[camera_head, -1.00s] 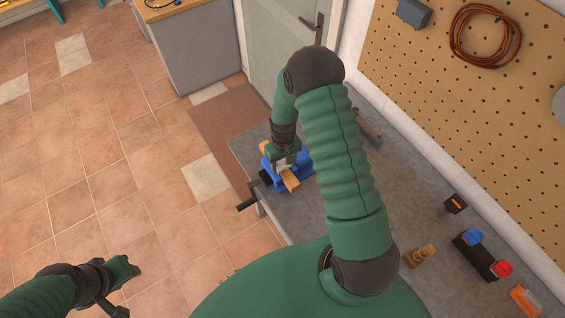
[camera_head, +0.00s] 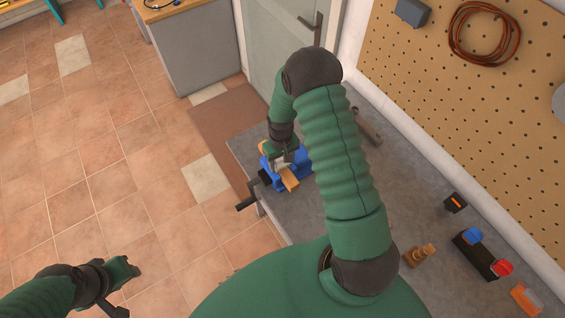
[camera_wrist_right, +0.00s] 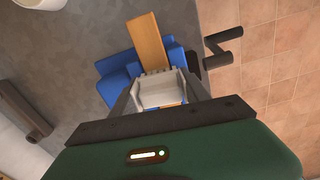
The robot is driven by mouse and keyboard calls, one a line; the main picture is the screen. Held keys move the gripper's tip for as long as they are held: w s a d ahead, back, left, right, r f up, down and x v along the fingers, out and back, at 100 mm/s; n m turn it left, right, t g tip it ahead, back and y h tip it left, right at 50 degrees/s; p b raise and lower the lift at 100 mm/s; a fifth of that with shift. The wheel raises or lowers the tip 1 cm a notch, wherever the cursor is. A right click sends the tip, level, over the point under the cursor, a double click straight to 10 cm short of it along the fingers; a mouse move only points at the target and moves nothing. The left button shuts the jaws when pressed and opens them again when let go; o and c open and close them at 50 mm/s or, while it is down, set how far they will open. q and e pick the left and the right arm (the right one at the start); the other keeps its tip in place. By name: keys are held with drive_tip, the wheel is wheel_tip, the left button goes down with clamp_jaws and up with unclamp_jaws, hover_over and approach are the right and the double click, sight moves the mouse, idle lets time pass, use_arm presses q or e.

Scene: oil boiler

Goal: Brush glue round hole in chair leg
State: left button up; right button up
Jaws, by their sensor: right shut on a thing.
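A wooden chair leg (camera_head: 290,183) sits in a blue vise (camera_head: 268,178) on the grey workbench. In the right wrist view the leg (camera_wrist_right: 148,40) runs up and away from the blue vise (camera_wrist_right: 117,92). My right gripper (camera_head: 282,158) is over the vise, shut on a pale grey tool (camera_wrist_right: 160,90) with a toothed-looking edge beside the leg. I cannot tell whether the tool touches the wood. The hole and any glue are hidden. My left gripper (camera_head: 128,270) hangs over the floor at the lower left, apart from the bench; its jaws are too small to read.
The vise's dark crank handle (camera_head: 246,198) juts past the bench edge. A grey cylindrical thing (camera_head: 367,127) lies on the bench behind my right arm. A wooden piece (camera_head: 420,254) and a black holder with blue and red tops (camera_head: 480,252) stand at the right, below a pegboard (camera_head: 470,110).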

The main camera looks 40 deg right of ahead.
drive_tip(key=shift+w, duration=0.3)
drive_tip(key=shift+s, duration=0.65)
drive_tip(key=shift+s+a+p, duration=0.1)
drive_tip(key=shift+s+p, duration=0.25)
drive_tip(key=shift+s, duration=0.2)
drive_tip(key=shift+w+f+b, duration=0.1)
drive_tip(key=shift+w+b, duration=0.2)
drive_tip(key=shift+w, duration=0.9)
drive_tip(key=shift+s+r, duration=0.2)
drive_tip(key=shift+s, duration=0.25)
drive_tip(key=shift+s+p, duration=0.3)
drive_tip(key=shift+s, duration=0.4)
drive_tip(key=shift+w+f+b, duration=0.15)
drive_tip(key=shift+w+b, duration=0.25)
drive_tip(key=shift+w, duration=0.8)
drive_tip(key=shift+s, duration=0.55)
